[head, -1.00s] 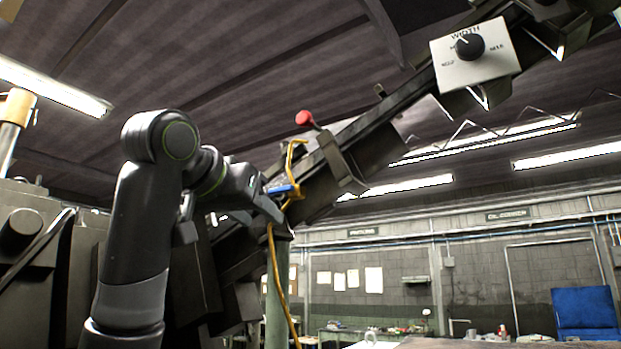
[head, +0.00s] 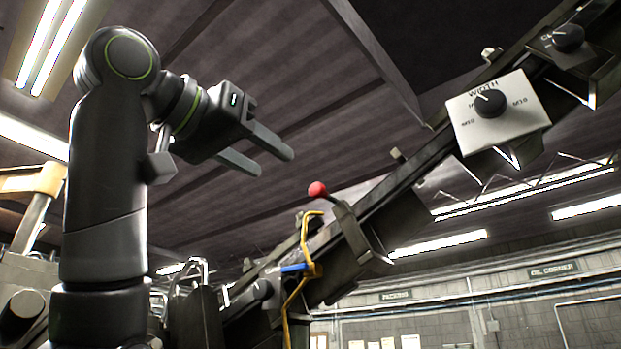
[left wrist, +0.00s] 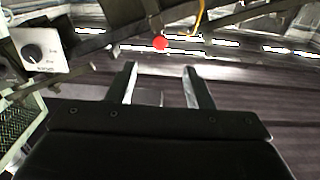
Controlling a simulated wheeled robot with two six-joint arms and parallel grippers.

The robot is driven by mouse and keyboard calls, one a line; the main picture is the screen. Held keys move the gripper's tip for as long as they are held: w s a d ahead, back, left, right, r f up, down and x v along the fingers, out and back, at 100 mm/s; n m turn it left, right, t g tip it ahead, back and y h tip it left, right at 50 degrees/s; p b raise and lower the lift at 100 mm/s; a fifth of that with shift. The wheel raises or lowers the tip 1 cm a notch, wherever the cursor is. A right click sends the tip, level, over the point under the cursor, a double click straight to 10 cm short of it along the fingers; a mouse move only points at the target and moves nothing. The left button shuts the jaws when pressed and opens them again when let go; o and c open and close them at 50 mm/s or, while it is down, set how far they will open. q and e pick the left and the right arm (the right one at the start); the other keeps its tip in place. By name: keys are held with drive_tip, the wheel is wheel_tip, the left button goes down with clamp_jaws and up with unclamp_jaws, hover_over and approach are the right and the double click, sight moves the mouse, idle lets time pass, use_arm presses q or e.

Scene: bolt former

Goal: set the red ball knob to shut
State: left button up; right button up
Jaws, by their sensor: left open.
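The red ball knob (head: 317,189) sits on the end of a short dark lever on the slanted dark rail, near the middle of the head view. It also shows in the left wrist view (left wrist: 160,43), beyond and between my fingertips. My left gripper (head: 276,163) is open and empty. It is up and to the left of the knob in the head view and apart from it. In the left wrist view both fingers (left wrist: 158,68) are spread with nothing between them. My right gripper is in neither view.
A white WIDTH panel with a black dial (head: 490,104) is mounted higher on the rail (head: 415,185). Another black dial (head: 568,38) is at the upper right. A yellow cable (head: 303,262) and a blue handle (head: 293,268) are below the knob. Open space surrounds my left gripper.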

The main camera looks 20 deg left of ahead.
sight(314, 189)
use_arm(q)
drive_tip(key=p+x, duration=0.3)
drive_tip(key=x, duration=0.7)
drive_tip(key=shift+p, duration=0.3)
drive_tip(key=shift+w+d, duration=0.2)
drive_tip(key=shift+w, duration=0.25)
clamp_jaws()
